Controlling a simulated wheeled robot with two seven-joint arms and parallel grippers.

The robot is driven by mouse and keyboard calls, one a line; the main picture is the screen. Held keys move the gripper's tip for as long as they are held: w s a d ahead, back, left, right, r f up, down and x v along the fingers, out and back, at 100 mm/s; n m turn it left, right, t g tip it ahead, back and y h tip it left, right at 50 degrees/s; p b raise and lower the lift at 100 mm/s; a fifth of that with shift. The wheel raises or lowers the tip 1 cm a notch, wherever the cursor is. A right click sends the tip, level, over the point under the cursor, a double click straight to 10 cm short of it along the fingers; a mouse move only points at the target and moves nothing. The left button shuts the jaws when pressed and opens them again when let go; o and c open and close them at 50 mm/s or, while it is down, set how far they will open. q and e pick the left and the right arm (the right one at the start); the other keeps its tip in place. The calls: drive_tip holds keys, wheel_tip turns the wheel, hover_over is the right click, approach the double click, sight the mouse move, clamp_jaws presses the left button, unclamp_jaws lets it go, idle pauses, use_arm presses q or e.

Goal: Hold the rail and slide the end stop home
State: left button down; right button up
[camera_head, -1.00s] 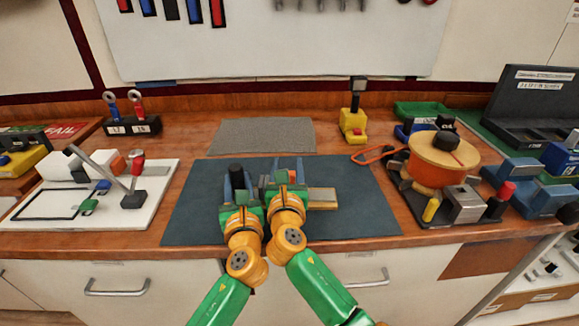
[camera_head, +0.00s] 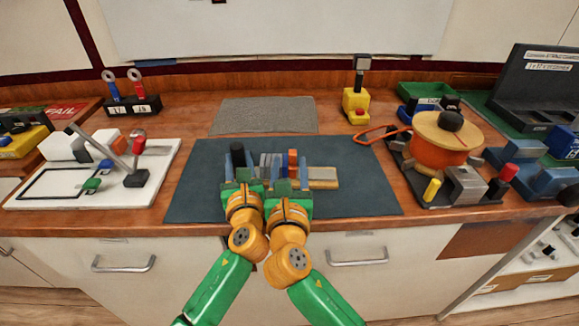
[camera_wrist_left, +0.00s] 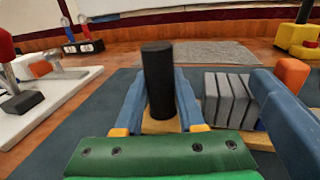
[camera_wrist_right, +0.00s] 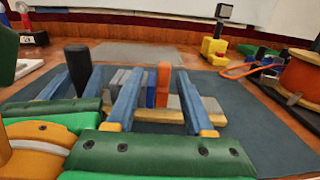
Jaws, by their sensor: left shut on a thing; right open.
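The rail (camera_head: 323,177) is a pale wooden strip lying left to right on the dark mat, with a black upright post (camera_head: 238,154) at its left end. Several grey blocks (camera_head: 270,162) and a blue block (camera_wrist_right: 151,93) stand on it. An orange block (camera_head: 292,161), seemingly the end stop, stands upright to their right. My left gripper (camera_wrist_left: 158,100) is shut on the black post, a finger on either side. My right gripper (camera_wrist_right: 162,100) is open, its fingers spread in front of the blue and orange blocks. The right wrist view does not show it touching the orange block.
The dark mat (camera_head: 350,200) is clear to the right of the rail. A grey pad (camera_head: 264,116) lies behind. A white board (camera_head: 50,190) with a lever stands left. An orange spool (camera_head: 440,145) and a yellow device (camera_head: 355,103) stand right.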

use_arm(q)
drive_tip(key=shift+c, duration=2.2)
unclamp_jaws()
drive_tip(key=shift+a, duration=0.1)
use_arm(e)
drive_tip(key=shift+a, duration=0.15)
use_arm(q)
drive_tip(key=shift+r, duration=0.1)
wheel_tip(320, 180, up, 10)
drive_tip(key=shift+f, duration=0.1)
drive_tip(key=shift+f, duration=0.1)
